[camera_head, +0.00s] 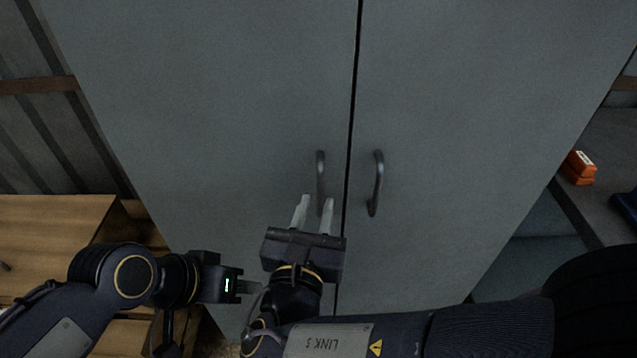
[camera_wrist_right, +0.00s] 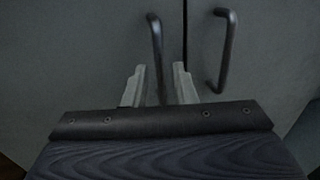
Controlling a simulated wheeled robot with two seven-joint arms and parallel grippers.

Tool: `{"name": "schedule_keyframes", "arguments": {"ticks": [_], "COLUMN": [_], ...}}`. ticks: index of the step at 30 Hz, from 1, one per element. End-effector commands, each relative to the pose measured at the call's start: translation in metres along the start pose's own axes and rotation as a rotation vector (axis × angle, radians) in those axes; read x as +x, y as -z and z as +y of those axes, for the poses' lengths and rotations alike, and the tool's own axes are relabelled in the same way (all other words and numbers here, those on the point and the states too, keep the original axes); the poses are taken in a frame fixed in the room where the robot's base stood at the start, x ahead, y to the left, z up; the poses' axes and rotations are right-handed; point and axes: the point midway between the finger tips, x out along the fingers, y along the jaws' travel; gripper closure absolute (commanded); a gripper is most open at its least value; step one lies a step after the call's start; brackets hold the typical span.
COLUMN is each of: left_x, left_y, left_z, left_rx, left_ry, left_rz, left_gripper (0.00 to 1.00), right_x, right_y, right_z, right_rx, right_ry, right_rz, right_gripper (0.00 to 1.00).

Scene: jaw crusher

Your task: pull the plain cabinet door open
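A grey two-door cabinet fills the middle of the head view, with a left door (camera_head: 200,110) and a right door (camera_head: 460,110). Both doors are plain and closed, with a dark seam between them. The left handle (camera_head: 320,180) and right handle (camera_head: 377,183) are dark vertical bars on either side of the seam. My right gripper (camera_head: 315,202) is open at the left handle. In the right wrist view, the left handle (camera_wrist_right: 156,50) runs down between the open fingers (camera_wrist_right: 160,75); I see no finger closed on it. My left gripper (camera_head: 255,292) is low at the left, away from the handles; its fingers are partly hidden.
A wooden crate or cabinet (camera_head: 50,225) stands at the left. A dark shelf (camera_head: 600,140) at the right holds an orange box (camera_head: 578,168) and a blue item (camera_head: 626,205). The right handle also shows in the right wrist view (camera_wrist_right: 228,50).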

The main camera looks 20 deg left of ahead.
Motion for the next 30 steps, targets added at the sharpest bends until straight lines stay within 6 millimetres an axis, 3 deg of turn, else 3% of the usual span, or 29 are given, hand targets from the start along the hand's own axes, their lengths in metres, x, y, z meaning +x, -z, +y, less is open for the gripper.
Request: {"name": "schedule_keyframes", "arguments": {"ticks": [3, 9, 19, 25, 30], "left_x": [-0.001, -0.001, -0.001, -0.001, -0.001], "left_y": [0.0, 0.001, 0.001, 0.001, 0.001], "left_z": [0.0, 0.001, 0.001, 0.001, 0.001], "left_rx": [0.0, 0.0, 0.0, 0.0, 0.0], "left_ry": [0.0, 0.0, 0.0, 0.0, 0.0], "left_rz": [0.0, 0.0, 0.0, 0.0, 0.0], "left_gripper": [0.64, 0.64, 0.64, 0.64, 0.64], "right_x": [0.021, 0.044, 0.049, 0.049, 0.049], "right_y": [0.0, 0.0, 0.0, 0.0, 0.0], "right_z": [-0.001, -0.001, 0.0, 0.0, 0.0], "right_rx": [0.001, 0.002, 0.003, 0.003, 0.003], "right_ry": [0.003, 0.002, 0.001, 0.001, 0.001], "right_rz": [0.002, 0.002, 0.002, 0.002, 0.002], "right_gripper": [0.76, 0.76, 0.76, 0.99, 1.0]}}
